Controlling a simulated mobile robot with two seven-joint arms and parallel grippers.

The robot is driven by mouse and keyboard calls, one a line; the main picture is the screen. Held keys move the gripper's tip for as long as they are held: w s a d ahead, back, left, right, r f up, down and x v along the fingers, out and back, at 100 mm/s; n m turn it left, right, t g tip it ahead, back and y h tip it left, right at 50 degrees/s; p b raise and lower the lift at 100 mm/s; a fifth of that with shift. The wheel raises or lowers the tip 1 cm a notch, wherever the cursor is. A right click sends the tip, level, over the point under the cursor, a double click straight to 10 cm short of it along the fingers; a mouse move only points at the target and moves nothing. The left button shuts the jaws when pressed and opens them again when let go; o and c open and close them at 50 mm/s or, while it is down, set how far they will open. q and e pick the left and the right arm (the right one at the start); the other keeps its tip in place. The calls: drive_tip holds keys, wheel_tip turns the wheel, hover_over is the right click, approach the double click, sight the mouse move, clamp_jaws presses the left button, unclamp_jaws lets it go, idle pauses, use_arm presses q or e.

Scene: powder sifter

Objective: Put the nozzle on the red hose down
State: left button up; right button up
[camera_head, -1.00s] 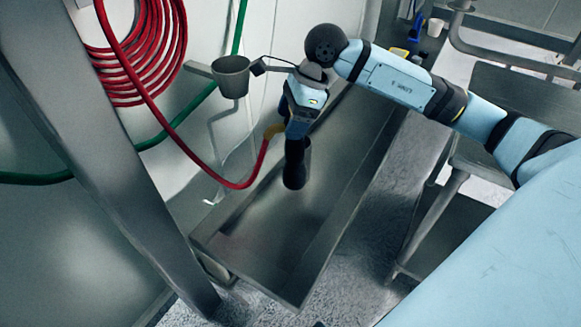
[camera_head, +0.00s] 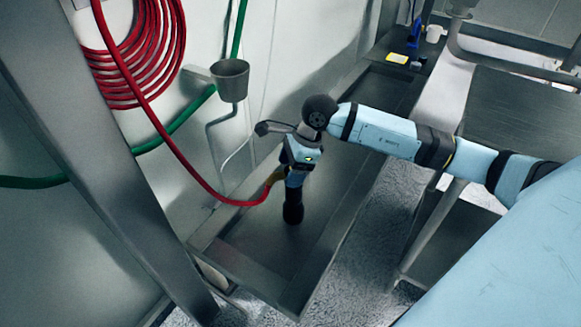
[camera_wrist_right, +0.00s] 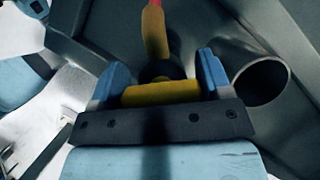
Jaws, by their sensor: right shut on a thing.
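The red hose (camera_head: 180,155) hangs from its coil on the wall and runs down to the yellow part of the nozzle (camera_head: 275,177). My right gripper (camera_head: 297,168) is shut on the nozzle over the metal trough (camera_head: 240,262). The nozzle's black end (camera_head: 293,208) points down; I cannot tell whether it touches the trough floor. In the right wrist view the yellow nozzle body (camera_wrist_right: 160,93) sits between the blue fingertips of the right gripper (camera_wrist_right: 160,85), with the hose leading away at the top. My left gripper is not in view.
A grey metal cup (camera_head: 230,80) is fixed on the wall behind the gripper. A green hose (camera_head: 180,125) runs along the wall. A steel post (camera_head: 95,160) stands at left and a steel table (camera_head: 520,115) at right. Small blue, yellow and white items lie at the trough's far end.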

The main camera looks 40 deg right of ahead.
drive_tip(key=shift+f, duration=0.15)
drive_tip(key=o, duration=1.6)
